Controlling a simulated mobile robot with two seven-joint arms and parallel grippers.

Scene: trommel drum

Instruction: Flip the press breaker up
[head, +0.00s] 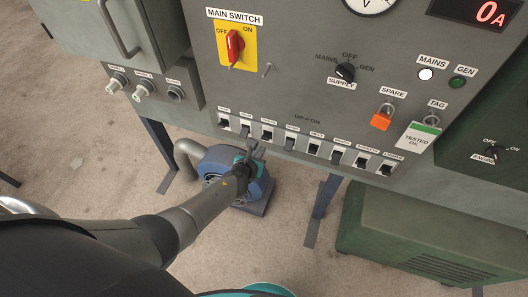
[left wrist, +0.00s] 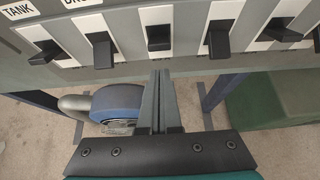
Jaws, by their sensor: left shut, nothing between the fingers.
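A row of black-levered breakers (head: 314,149) runs along the lower edge of the grey panel, under small white labels and an "UP = ON" marking. The labels are too small to read in the head view, so I cannot tell which breaker is press. In the left wrist view one label reads TANK, and several black levers (left wrist: 158,38) stick out on white plates. My left gripper (head: 253,147) is shut and empty, just below the left part of the row. In the left wrist view its closed fingers (left wrist: 161,78) point at the lever in the middle, with no clear contact.
Above the row are a red main switch (head: 234,46), a black supply knob (head: 345,72), an orange padlock (head: 381,119) and a tag (head: 418,137). A blue machine (head: 258,190) stands on the floor below. A green cabinet (head: 420,245) is at the lower right.

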